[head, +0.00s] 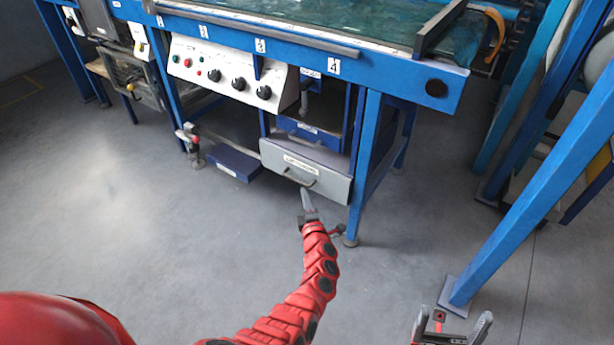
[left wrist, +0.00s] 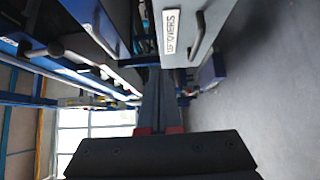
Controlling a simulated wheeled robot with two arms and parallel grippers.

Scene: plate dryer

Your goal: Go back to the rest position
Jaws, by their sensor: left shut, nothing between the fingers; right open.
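My left gripper (head: 307,199) is at the end of the red arm in the head view, shut and empty. It is just below the handle of a grey drawer (head: 335,187), which carries a white label. From the head view I cannot tell whether its tip touches the handle. In the left wrist view the shut fingers (left wrist: 158,105) point forward, with the labelled drawer front (left wrist: 184,55) and its handle above and to the right, apart from the fingers. My right gripper (head: 452,327) is at the bottom right of the head view, open and empty, over the floor.
A blue workbench (head: 395,95) with a control panel (head: 228,78) stands ahead. A blue slanted post (head: 545,190) rises close to my right gripper. A low blue box (head: 235,163) lies left of the drawer. The grey floor (head: 130,200) is clear at left.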

